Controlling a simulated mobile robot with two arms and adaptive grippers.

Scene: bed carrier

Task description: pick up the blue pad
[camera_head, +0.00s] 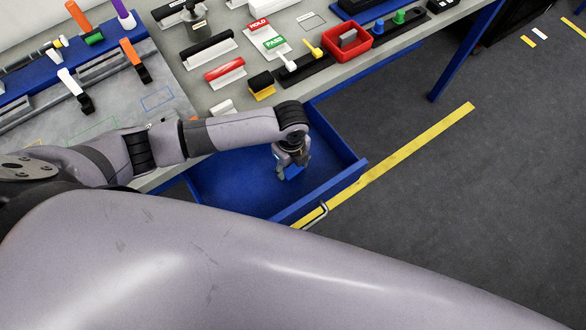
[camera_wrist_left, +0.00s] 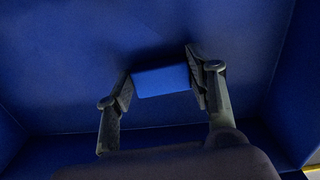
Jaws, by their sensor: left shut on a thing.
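The blue pad (camera_wrist_left: 163,81) lies between the two fingers of my left gripper (camera_wrist_left: 160,88) in the left wrist view, with a finger against each end. In the head view my left gripper (camera_head: 290,170) reaches down into the open blue drawer (camera_head: 235,180), and a bit of the blue pad (camera_head: 294,172) shows beneath it. The gripper is shut on the pad. I cannot tell whether the pad touches the drawer floor. My right gripper is not in view.
The drawer's front wall (camera_head: 325,190) and side walls stand around the gripper. The workbench (camera_head: 205,95) above holds a red tray (camera_head: 344,43), a yellow-and-black block (camera_head: 262,86), handled blocks and signs. My own large arm link fills the lower head view.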

